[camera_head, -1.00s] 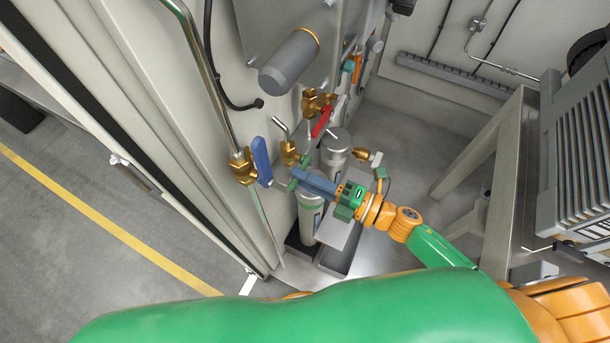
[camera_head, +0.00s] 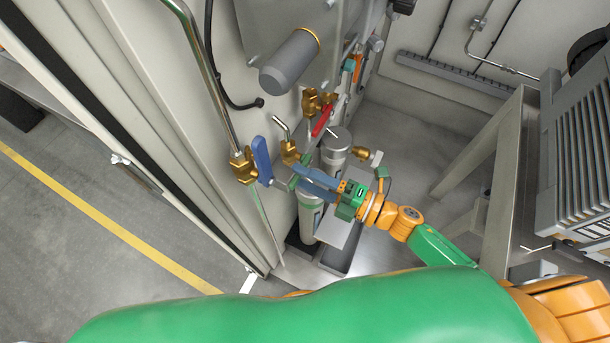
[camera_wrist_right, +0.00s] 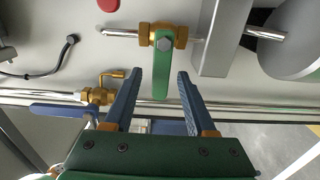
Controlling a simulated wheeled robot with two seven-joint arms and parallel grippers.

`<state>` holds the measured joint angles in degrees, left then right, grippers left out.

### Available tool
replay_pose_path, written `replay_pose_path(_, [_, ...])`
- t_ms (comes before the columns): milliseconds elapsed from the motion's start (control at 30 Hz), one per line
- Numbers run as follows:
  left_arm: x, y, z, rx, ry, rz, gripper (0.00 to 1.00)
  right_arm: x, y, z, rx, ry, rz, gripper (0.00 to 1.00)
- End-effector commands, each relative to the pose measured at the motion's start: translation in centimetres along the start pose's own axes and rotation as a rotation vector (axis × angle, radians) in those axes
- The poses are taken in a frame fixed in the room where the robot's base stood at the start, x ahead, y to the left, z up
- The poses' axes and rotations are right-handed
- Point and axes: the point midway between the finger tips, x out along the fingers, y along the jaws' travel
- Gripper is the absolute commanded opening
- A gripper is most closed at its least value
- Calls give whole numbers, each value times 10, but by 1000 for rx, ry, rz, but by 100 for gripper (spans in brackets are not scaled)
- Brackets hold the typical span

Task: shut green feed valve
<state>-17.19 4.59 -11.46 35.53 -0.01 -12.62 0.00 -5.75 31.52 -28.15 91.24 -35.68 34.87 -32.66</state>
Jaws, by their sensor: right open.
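The green feed valve has a flat green handle (camera_wrist_right: 161,75) on a brass body (camera_wrist_right: 178,36), seen in the right wrist view. The handle points down in that view, crosswise to its horizontal pipe. My right gripper (camera_wrist_right: 158,90) is open, with one blue finger on each side of the handle and a visible gap to both. In the head view my right gripper (camera_head: 305,178) is at the valves beside the panel; a little green shows near its fingertips, and the valve body is mostly hidden. My left gripper is not in view.
A blue-handled valve (camera_head: 262,157) is left of the gripper, with a brass fitting (camera_head: 289,152) between. A red-handled valve (camera_head: 322,121) is above. Metal cylinders (camera_head: 337,143) stand close by. A motor (camera_head: 575,150) on a steel frame is at right.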

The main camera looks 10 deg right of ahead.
Motion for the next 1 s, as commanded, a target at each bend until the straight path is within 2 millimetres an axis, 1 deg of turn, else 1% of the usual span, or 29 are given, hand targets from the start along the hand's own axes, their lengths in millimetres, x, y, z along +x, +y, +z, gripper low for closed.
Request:
replay_pose_path(67, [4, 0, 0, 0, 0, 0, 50, -13, -3, 0, 1, -2, -5, 56])
replay_pose_path(200, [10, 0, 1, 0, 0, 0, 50, -44, -4, 0, 1, 0, -6, 56])
replay_pose_path(300, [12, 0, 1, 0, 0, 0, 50, -60, -3, 0, 1, -1, -4, 56])
replay_pose_path(400, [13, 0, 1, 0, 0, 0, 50, -68, -1, 0, 0, 1, -1, 56])
replay_pose_path(833, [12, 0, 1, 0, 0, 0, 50, -67, 0, 2, 9, -15, 0, 56])
replay_pose_path(867, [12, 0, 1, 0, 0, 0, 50, -65, 1, 6, 25, -43, 0, 56])
replay_pose_path(933, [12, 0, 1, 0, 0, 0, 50, -58, 3, 25, 114, -182, -1, 56])
replay_pose_path(967, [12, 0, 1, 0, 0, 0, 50, -56, 3, 38, 180, -273, -2, 56])
replay_pose_path(1000, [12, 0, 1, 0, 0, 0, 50, -57, 1, 56, 294, -415, -6, 56])
